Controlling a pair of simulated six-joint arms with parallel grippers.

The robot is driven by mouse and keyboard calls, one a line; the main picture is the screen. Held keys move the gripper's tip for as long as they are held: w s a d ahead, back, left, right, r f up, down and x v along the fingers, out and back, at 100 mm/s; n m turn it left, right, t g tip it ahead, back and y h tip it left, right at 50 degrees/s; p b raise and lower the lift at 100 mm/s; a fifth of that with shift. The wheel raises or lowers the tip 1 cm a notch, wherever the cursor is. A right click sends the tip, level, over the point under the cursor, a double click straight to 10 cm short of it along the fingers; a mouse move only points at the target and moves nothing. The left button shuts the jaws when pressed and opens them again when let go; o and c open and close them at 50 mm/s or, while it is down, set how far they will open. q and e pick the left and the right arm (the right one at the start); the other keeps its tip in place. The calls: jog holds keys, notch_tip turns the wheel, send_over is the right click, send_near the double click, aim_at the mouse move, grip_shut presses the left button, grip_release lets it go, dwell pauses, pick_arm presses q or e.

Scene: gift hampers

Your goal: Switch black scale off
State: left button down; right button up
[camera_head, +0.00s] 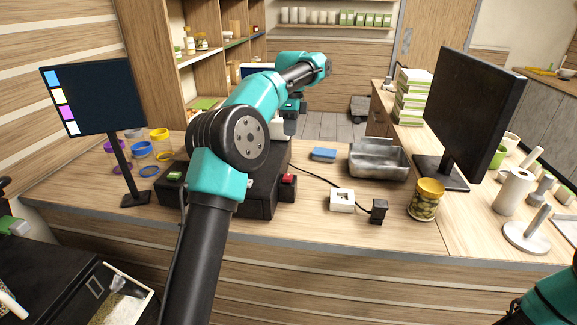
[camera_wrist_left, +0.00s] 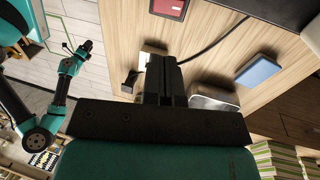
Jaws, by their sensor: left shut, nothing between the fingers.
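The black scale (camera_head: 262,195) sits on the counter, partly hidden behind my left arm. A red switch in a dark housing (camera_head: 289,181) is at its right side; it also shows at the top of the left wrist view (camera_wrist_left: 170,8). A small green patch (camera_head: 175,175) shows at the scale's left. My left gripper (camera_head: 290,128) hangs beyond the scale, above and apart from the switch. In the left wrist view its fingers (camera_wrist_left: 160,62) are together and empty. My right arm shows at the lower right of the head view; its gripper's fingers cannot be made out.
A blue block (camera_head: 324,154), a metal tray (camera_head: 378,165), a white socket (camera_head: 342,200) with a black plug (camera_head: 378,211) and a jar (camera_head: 427,200) stand right of the scale. A black cable crosses the counter. Monitors stand at left (camera_head: 95,95) and right (camera_head: 470,110).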

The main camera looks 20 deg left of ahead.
aim_at(289, 178)
pick_arm(q)
jog(key=shift+f, duration=0.1)
jog(key=x, duration=1.4)
jog(key=shift+d, duration=0.1)
dwell(0.3)
